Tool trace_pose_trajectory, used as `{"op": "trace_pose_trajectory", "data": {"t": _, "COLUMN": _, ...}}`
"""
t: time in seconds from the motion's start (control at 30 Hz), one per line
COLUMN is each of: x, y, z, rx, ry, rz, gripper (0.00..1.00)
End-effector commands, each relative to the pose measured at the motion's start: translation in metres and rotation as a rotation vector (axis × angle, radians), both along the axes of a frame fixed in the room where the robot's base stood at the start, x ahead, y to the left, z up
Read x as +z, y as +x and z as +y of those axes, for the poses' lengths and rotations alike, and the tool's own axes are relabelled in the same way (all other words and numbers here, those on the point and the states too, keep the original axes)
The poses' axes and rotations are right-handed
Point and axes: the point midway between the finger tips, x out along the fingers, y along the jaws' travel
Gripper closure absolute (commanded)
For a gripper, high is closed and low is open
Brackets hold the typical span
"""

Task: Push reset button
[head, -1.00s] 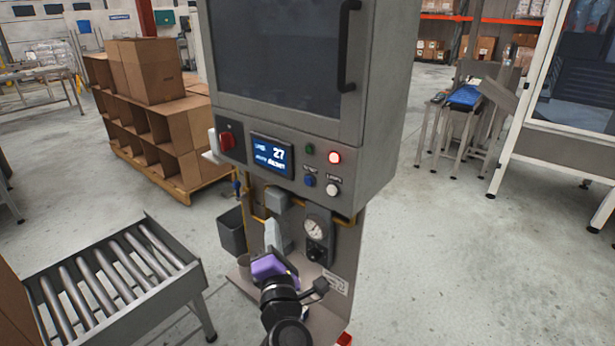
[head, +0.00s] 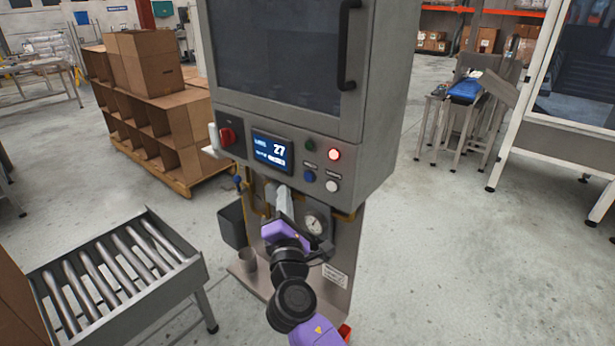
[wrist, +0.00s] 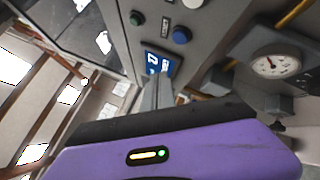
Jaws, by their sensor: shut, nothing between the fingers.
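The machine's grey control panel (head: 235,150) carries a blue button (head: 309,176) and a white button (head: 332,186), each under a small label I cannot read clearly. The blue button also shows in the wrist view (wrist: 181,35), beyond and right of my fingertips. A dark green button (head: 310,145) and a lit red lamp (head: 334,155) sit above them. My gripper (head: 283,188) is shut and empty, below the panel's display (head: 271,150), and lower left of the blue button. In the wrist view the closed fingers (wrist: 158,80) overlap the display's lower part. I see no contact with any button.
A red rotary switch (head: 228,137) is left of the display. A pressure gauge (head: 315,224) and yellow pipes are below the panel. A roller conveyor (head: 110,275) stands at left, cardboard boxes (head: 150,110) behind it. The floor to the right is open.

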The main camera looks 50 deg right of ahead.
Motion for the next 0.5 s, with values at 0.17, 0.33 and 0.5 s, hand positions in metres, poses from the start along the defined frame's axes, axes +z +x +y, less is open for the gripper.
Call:
{"op": "trace_pose_trajectory", "data": {"t": 0.17, "x": 0.001, "y": 0.0, "z": -0.025, "rx": -0.003, "ry": -0.001, "rz": 0.0, "gripper": 1.0}}
{"op": "trace_pose_trajectory", "data": {"t": 0.33, "x": 0.0, "y": 0.002, "z": -0.042, "rx": 0.0, "ry": 0.0, "rz": 0.0, "gripper": 1.0}}
{"op": "trace_pose_trajectory", "data": {"t": 0.5, "x": 0.0, "y": 0.002, "z": -0.051, "rx": -0.001, "ry": -0.001, "rz": 0.0, "gripper": 1.0}}
